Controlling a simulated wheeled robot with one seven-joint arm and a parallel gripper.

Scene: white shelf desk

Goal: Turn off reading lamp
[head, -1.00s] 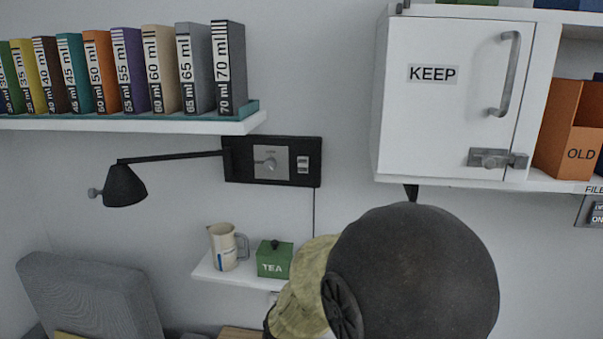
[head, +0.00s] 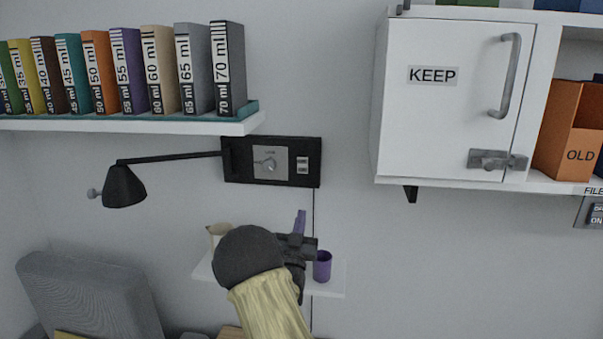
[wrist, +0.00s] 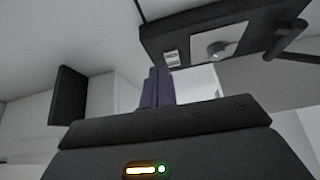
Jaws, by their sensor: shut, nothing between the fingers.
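The reading lamp (head: 124,186) has a black shade on a thin black arm at the left. No glow shows under the shade. The arm joins a black wall panel (head: 235,174) carrying a silver plate with a metal knob (head: 270,164) and a small white switch or label (head: 302,165). The panel also shows at the upper right of the wrist view (wrist: 165,27), with its knob (wrist: 216,49). My gripper (head: 301,215) is below the panel's right part, apart from it in the head view. Its purple fingers (wrist: 157,75) are together and empty.
A small white shelf (head: 335,290) below my gripper holds a purple cup (head: 322,267) and a mostly hidden jug (head: 218,231). A book shelf (head: 150,126) is above the lamp. A white cabinet (head: 440,140) hangs to the right. Wall between panel and cabinet is clear.

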